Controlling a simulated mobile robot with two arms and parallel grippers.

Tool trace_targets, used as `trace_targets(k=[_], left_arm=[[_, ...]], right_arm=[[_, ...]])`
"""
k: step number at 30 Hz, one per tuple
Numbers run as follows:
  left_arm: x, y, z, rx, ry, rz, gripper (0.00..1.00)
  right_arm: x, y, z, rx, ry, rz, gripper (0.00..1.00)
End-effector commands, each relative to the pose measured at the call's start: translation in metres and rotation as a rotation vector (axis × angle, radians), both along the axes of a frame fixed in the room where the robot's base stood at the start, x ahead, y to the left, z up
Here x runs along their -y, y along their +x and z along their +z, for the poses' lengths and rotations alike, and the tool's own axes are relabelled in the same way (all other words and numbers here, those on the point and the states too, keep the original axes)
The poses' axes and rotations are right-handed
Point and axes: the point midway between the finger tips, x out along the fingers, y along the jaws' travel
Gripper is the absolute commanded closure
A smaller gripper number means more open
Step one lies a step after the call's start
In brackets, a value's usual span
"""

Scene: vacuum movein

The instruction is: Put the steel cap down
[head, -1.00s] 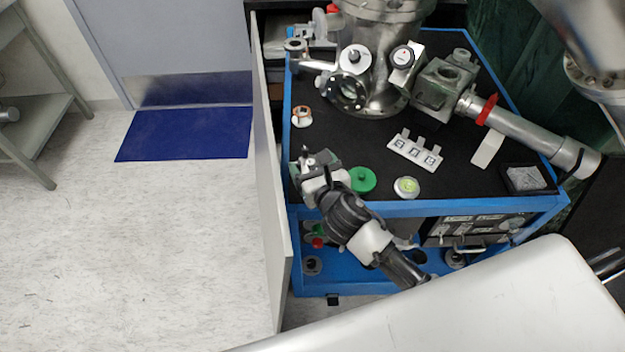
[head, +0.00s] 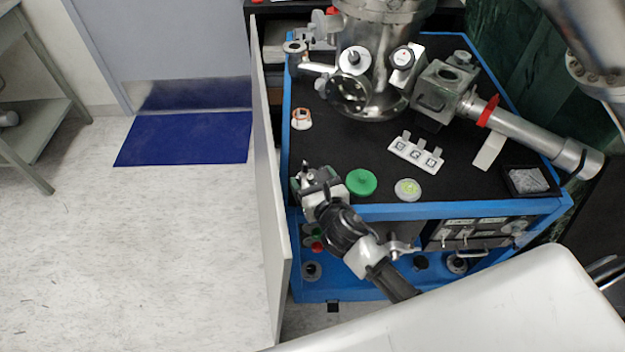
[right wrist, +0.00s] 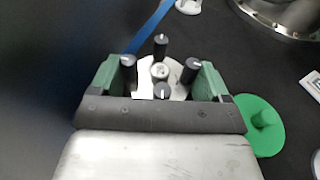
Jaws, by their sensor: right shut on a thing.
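My right gripper (head: 308,180) is over the front left corner of the blue-framed bench's black top (head: 335,150). In the right wrist view its green-padded fingers (right wrist: 160,78) are shut on the steel cap (right wrist: 176,73), a pale round metal piece with several black knobs standing around it. In the head view the cap is small and mostly hidden by the gripper. I cannot tell whether it touches the black top. My left gripper is not in view.
A green disc with a knob (head: 361,182) lies just right of the gripper, with a round level (head: 407,189) beyond it. A white labelled block (head: 416,153), a copper-ringed white piece (head: 301,118) and a steel chamber (head: 375,70) stand behind. A pale panel (head: 270,190) borders the left side.

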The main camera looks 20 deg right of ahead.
Motion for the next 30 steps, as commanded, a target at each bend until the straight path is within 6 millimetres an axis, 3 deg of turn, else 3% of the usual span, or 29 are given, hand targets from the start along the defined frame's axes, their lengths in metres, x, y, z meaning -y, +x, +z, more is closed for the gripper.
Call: trace_targets(k=[4,5,9,16,21,30], left_arm=[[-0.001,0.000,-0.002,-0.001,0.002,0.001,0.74],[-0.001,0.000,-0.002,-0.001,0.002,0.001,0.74],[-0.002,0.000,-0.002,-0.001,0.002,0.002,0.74],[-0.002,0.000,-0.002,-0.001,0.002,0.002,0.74],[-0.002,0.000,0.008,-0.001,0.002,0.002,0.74],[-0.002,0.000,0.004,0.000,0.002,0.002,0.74]], right_arm=[[0.000,-0.002,-0.009,-0.015,-0.002,0.000,0.49],[0.000,-0.003,-0.011,-0.020,-0.003,-0.001,0.21],[0.000,-0.004,-0.013,-0.024,-0.003,-0.001,0.00],[-0.001,-0.004,-0.013,-0.026,-0.002,-0.001,0.00],[-0.001,-0.007,0.002,-0.027,0.000,0.000,0.00],[0.005,-0.071,0.015,-0.019,-0.001,0.001,0.00]])
